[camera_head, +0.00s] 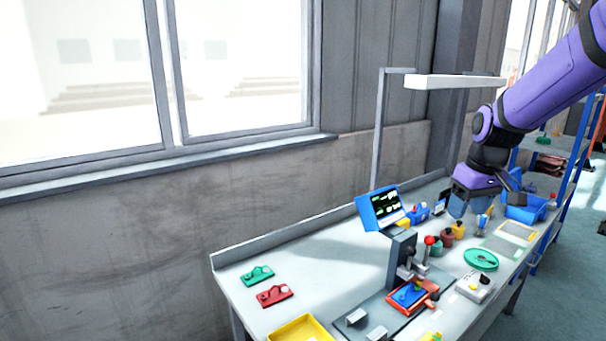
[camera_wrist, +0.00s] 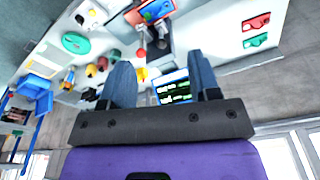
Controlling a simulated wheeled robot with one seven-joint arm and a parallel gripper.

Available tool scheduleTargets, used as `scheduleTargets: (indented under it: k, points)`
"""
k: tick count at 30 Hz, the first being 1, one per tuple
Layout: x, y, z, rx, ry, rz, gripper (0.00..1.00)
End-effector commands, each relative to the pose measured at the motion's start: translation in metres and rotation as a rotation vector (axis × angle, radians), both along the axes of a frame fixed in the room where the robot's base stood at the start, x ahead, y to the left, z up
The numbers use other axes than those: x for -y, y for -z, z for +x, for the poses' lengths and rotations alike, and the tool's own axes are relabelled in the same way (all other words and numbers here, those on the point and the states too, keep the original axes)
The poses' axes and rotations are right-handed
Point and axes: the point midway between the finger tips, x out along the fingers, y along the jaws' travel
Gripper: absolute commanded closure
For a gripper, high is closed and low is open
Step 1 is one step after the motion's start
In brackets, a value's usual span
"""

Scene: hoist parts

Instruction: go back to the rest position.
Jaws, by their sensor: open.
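My gripper (camera_head: 468,208) hangs over the far right part of the workbench (camera_head: 330,262), at the end of my purple arm. In the wrist view its two blue-grey fingers (camera_wrist: 160,62) stand apart, and I see nothing held between them. In the head view the gripper overlaps small items behind it on the bench. I cannot tell its exact height above them. Nothing in view marks the rest position.
A blue monitor (camera_head: 381,208) and a press with a red knob (camera_head: 403,255) stand near the gripper. A lamp bar (camera_head: 455,82) is above. A blue bin (camera_head: 527,208), green disc (camera_head: 481,259) and yellow tray (camera_head: 300,330) occupy the bench. A shelf (camera_head: 550,147) stands at right.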

Motion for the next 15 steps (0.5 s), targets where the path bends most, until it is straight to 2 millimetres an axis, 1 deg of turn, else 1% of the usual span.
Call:
scheduleTargets:
  k: [1, 6, 8, 12, 15]
  points:
    - [-0.005, -0.014, -0.014, 0.020, 0.010, -0.005, 0.44]
    - [-0.017, -0.047, -0.058, 0.072, 0.054, -0.014, 0.44]
    - [-0.022, -0.056, -0.074, 0.090, 0.070, -0.015, 0.44]
    - [-0.030, -0.074, -0.114, 0.135, 0.108, -0.015, 0.44]
    - [-0.035, -0.084, -0.142, 0.167, 0.135, -0.012, 0.44]
